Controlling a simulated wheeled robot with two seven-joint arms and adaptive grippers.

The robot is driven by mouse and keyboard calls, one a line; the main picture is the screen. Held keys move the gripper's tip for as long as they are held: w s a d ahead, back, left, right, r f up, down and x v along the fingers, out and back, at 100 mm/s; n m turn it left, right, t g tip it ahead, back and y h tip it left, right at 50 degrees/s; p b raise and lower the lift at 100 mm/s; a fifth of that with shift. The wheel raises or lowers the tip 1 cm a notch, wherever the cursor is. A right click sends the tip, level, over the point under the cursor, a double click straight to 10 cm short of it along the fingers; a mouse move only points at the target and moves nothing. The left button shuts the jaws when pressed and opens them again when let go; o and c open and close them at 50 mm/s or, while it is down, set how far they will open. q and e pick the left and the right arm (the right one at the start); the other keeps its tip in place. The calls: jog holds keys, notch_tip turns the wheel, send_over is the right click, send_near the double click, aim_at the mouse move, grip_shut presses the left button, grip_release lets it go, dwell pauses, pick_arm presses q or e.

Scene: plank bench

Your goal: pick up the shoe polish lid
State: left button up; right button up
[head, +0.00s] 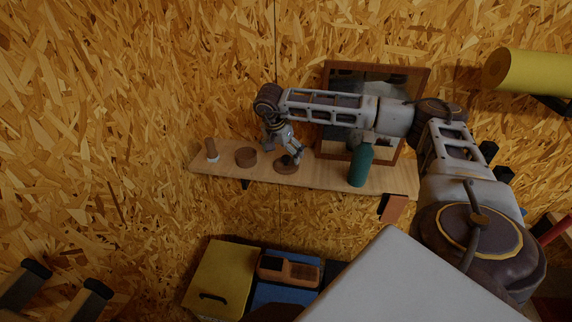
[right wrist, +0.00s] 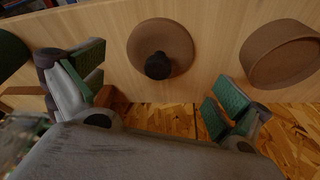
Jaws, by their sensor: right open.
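The shoe polish lid appears to be the flat brown disc with a dark knob (head: 287,167) on the wooden shelf; in the right wrist view (right wrist: 178,37) it lies at top centre. A round brown open tin (head: 246,157) stands left of it; it shows at the right of the right wrist view (right wrist: 282,54). My right gripper (head: 285,149) is open and empty, just by the lid in the head view. In the right wrist view its green-padded fingers (right wrist: 160,82) are spread, with the lid beyond the gap between them. My left gripper is not in view.
The narrow shelf (head: 322,175) is fixed to a chipboard wall. A wooden-handled brush (head: 211,150) stands at its left end and a green bottle (head: 360,166) to the right. A framed panel (head: 417,88) is behind my right arm. A yellow box (head: 222,274) sits below.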

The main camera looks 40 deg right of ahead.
aim_at(285, 157)
jog(key=shift+p+x, duration=0.6)
jog(key=shift+x, duration=1.65)
jog(key=shift+s+d, duration=0.1)
jog(key=shift+s, duration=0.05)
jog(key=shift+c, duration=0.4)
jog(key=c, duration=0.9)
